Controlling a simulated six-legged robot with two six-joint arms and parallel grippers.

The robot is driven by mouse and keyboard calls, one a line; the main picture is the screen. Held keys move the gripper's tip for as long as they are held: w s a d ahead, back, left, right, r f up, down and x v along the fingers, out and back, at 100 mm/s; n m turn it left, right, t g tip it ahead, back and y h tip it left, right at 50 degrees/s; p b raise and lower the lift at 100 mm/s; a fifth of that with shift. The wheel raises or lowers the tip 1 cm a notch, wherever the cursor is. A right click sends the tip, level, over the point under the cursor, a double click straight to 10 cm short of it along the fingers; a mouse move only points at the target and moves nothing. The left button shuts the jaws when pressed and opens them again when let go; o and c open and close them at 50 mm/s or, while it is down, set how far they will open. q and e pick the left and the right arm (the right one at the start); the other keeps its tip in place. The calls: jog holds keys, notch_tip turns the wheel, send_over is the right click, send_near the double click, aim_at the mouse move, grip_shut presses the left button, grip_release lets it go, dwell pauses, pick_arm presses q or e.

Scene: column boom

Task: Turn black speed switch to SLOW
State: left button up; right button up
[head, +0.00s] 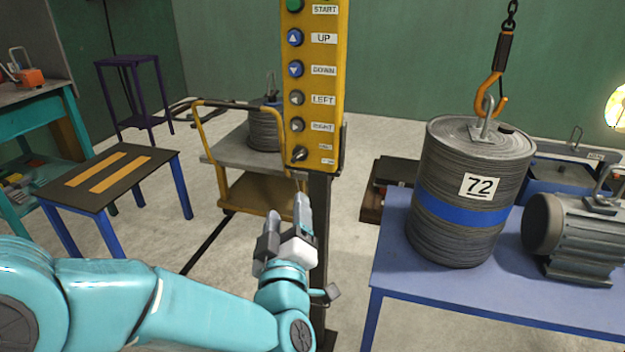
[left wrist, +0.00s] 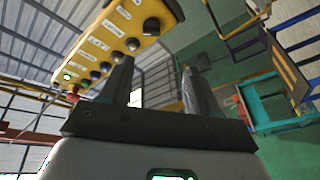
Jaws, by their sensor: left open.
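The yellow control panel (head: 315,85) stands upright on a dark post in the head view. The black speed switch (head: 299,154) is its lowest control, below the RIGHT button; the small labels beside it are too small to read. My left gripper (head: 286,222) is open and empty, below the switch and apart from it. In the left wrist view the panel (left wrist: 117,38) crosses the upper left, beyond the open left gripper (left wrist: 157,75). The switch (left wrist: 152,26) shows there near the panel's end. My right gripper is not in view.
A yellow cart (head: 250,190) stands behind the post. A low table (head: 110,175) is at left.

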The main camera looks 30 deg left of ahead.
pick_arm(q)
jog(key=s+d+f+b, duration=0.1)
jog(key=s+d+b, duration=0.1)
jog(key=b, duration=0.3)
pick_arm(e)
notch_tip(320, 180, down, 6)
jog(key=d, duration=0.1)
pick_arm(q)
jog(key=t+p, duration=0.1)
jog(key=p, duration=1)
send_near(297, 159)
jog(key=shift+n, duration=0.4)
jog(key=x, duration=0.9)
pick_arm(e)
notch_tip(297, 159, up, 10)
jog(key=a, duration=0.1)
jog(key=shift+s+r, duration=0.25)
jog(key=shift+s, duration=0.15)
pick_arm(q)
jog(key=shift+r, duration=0.1)
jog(key=c, duration=1)
jog(key=shift+c, duration=0.2)
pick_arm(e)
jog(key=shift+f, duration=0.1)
